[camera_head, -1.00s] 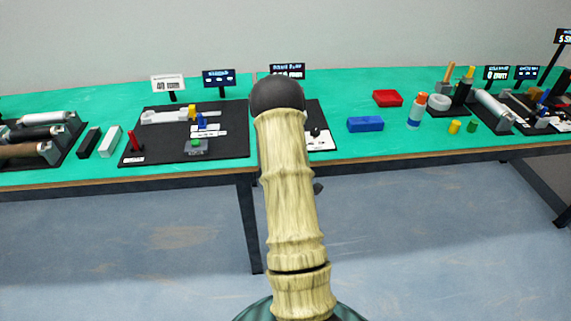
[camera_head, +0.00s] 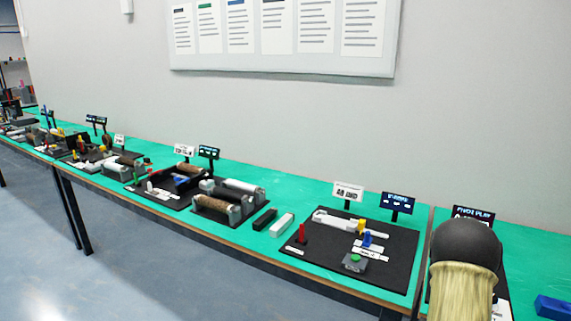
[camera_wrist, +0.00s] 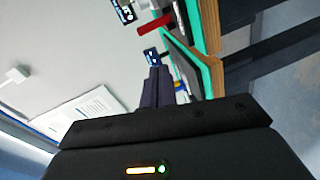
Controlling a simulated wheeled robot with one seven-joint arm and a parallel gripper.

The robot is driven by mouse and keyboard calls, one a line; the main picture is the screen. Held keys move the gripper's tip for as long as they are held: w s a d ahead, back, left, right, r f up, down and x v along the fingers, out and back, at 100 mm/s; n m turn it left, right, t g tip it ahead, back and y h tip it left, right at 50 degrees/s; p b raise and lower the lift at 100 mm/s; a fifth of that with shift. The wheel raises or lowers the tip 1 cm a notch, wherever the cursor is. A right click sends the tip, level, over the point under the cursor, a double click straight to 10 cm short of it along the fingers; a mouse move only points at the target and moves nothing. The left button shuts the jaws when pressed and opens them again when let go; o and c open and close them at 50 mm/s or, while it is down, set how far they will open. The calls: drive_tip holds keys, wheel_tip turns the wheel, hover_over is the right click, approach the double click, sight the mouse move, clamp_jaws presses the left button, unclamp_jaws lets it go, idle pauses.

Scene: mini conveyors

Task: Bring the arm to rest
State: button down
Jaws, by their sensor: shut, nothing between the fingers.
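My arm shows at the lower right of the head view, a pale ribbed link with a dark rounded joint on top, in front of the bench. My gripper (camera_wrist: 158,80) shows in the wrist view. Its dark fingers are together, with nothing between them. The wrist view is turned on its side, with the green bench (camera_wrist: 213,60) at the right of the fingers and the grey wall at the left. The fingers seem clear of the bench. The head view does not show the gripper.
The long green bench (camera_head: 330,188) runs along the wall. On it are a black board with a green button (camera_head: 356,258), a white block (camera_head: 282,224), a black block (camera_head: 264,218), rollers (camera_head: 243,187) and a blue block (camera_head: 553,307) at right. Open floor (camera_head: 130,260) lies in front.

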drive_tip(key=a+r+m+g+y+p, duration=0.2)
drive_tip(key=a+r+m+y+p, duration=0.15)
drive_tip(key=a, duration=0.45)
drive_tip(key=a+r+m+g+y+p, duration=0.25)
drive_tip(key=a+r, duration=0.25)
drive_tip(key=a, duration=0.4)
drive_tip(key=s+a+r+m+g+y+p, duration=0.2)
drive_tip(key=s+a+r+g, duration=0.4)
drive_tip(key=s+a, duration=0.6)
drive_tip(key=shift+s+r+m+y+p, duration=0.4)
drive_tip(key=shift+s+r+m+p, duration=0.25)
drive_tip(key=shift+m+p, duration=0.2)
